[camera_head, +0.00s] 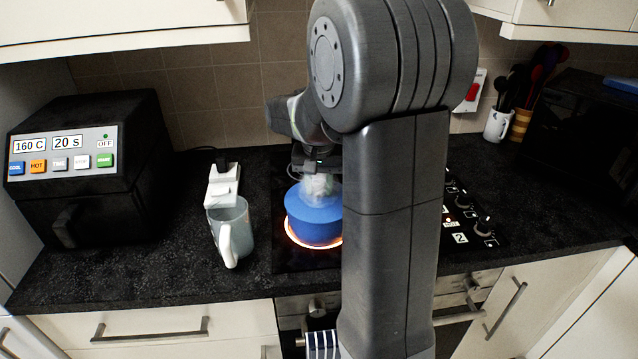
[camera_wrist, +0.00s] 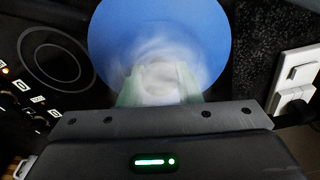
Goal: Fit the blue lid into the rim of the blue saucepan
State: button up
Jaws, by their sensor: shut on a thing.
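The blue saucepan (camera_head: 312,231) stands on a glowing hob ring, its right side hidden behind my arm. The blue lid (camera_head: 300,203) is at its top, level as far as I can tell. In the wrist view the lid (camera_wrist: 205,35) is a wide blue disc that hides the pan below it. My gripper (camera_head: 318,178) is above the middle of the lid, pointing down. In the wrist view its green fingers (camera_wrist: 160,88) are shut on the lid's knob, blurred by pale steam. I cannot tell whether the lid is seated in the rim or slightly above it.
A grey-blue mug (camera_head: 231,232) stands left of the pan, in front of a white socket block (camera_head: 222,184). A black oven-like appliance (camera_head: 85,170) fills the left counter. Hob knobs (camera_head: 482,228) are at the right. An empty hob ring (camera_wrist: 54,62) shows in the wrist view.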

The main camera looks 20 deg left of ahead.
aim_at(319, 188)
jog(key=shift+f, duration=0.15)
jog(key=o, duration=1.1)
notch_tip(319, 188, up, 14)
jog(key=s, duration=0.1)
jog(key=shift+s+d, duration=0.3)
jog(key=shift+f, duration=0.1)
